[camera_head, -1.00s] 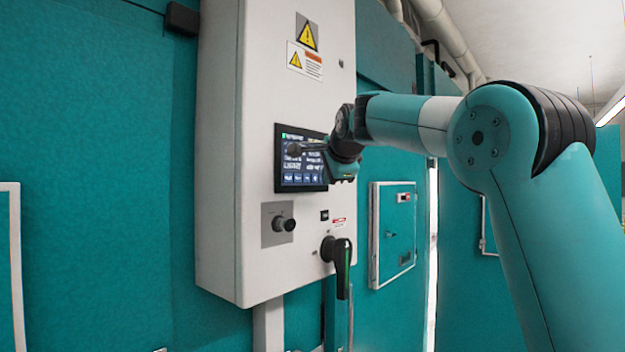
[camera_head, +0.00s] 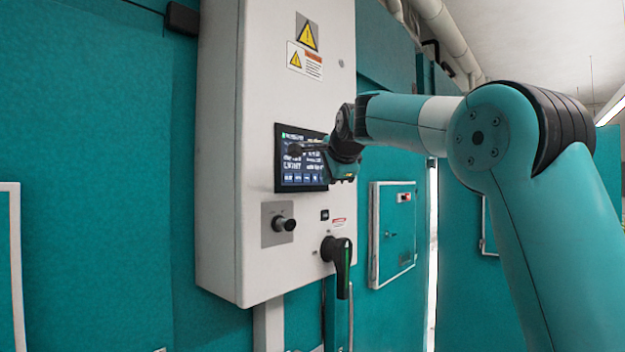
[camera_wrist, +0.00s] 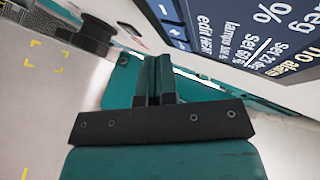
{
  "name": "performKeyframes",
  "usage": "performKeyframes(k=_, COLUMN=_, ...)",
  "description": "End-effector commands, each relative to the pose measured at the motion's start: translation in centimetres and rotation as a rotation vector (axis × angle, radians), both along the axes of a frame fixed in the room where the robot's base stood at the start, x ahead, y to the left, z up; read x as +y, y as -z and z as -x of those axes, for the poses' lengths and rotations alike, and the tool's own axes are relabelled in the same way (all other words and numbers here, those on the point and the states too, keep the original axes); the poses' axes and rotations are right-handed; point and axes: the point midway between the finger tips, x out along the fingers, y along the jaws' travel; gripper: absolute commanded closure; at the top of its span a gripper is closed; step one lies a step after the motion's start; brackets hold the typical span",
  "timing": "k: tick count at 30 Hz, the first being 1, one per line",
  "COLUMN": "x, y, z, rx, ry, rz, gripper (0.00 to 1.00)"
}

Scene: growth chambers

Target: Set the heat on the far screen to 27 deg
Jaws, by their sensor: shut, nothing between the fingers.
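The lit screen (camera_head: 301,178) is set in the front of a tall white cabinet. In the wrist view the screen (camera_wrist: 245,40) fills the upper right corner, turned and cut off. Its text includes "edit HEAT", a set line in deg that looks like 21, and a set line in %. Blue minus and plus buttons (camera_wrist: 172,28) show along its edge. In the wrist view my gripper (camera_wrist: 153,65) is shut and empty. I cannot tell whether its tips touch the screen.
Below the screen are a black knob (camera_head: 284,224) on a grey plate and a black lever handle (camera_head: 341,262). Warning labels (camera_head: 305,48) are above the screen. A small teal wall door (camera_head: 395,235) stands to the right. Space before the cabinet's lower left is clear.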

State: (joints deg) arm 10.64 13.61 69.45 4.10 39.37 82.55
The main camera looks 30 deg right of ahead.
Motion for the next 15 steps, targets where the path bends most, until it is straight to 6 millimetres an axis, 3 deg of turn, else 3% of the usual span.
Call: performKeyframes(k=15, x=0.16, y=-0.09, z=-0.48, rx=0.001, ry=-0.001, rz=-0.001, gripper=1.00)
